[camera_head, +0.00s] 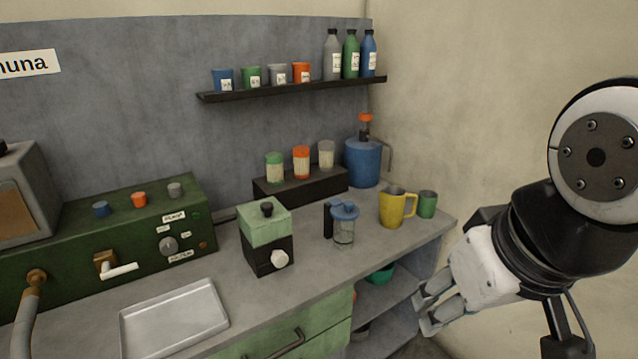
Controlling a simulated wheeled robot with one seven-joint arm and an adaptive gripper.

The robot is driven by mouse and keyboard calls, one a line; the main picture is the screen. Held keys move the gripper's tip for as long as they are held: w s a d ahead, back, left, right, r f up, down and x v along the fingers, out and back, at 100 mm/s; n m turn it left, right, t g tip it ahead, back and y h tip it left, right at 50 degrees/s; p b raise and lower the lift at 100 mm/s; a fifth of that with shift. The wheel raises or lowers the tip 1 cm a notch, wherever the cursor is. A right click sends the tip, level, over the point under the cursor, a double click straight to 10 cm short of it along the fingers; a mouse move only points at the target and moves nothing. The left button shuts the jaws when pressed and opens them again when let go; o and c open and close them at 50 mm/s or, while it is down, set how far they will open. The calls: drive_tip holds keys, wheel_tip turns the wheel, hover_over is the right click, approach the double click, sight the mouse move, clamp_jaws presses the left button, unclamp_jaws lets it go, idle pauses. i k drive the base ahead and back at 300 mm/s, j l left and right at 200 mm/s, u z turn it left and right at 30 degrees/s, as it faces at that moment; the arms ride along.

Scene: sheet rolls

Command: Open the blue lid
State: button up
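The blue lid (345,211) sits on top of a small clear glass jar (344,236) with a dark handle on its left side. The jar stands upright on the grey counter, and the lid looks closed on it. My gripper (423,313) is at the lower right, in front of the counter's right end and well apart from the jar. Its two fingers point to the lower left with a gap between them, and nothing shows in them.
A green-topped grinder (267,238) stands left of the jar; a yellow mug (393,208) and a green cup (427,204) stand to its right. Behind are a black riser (300,186) with shakers and a blue canister (362,164). A metal tray (174,320) lies front left.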

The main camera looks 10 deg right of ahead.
sight(346, 210)
drive_tip(key=i+l, duration=0.2)
drive_tip(key=i, duration=0.2)
drive_tip(key=i+l+u, duration=0.15)
drive_tip(key=i, duration=0.25)
drive_tip(key=i+l, duration=0.25)
drive_tip(key=i+u, duration=0.05)
drive_tip(key=i, duration=0.05)
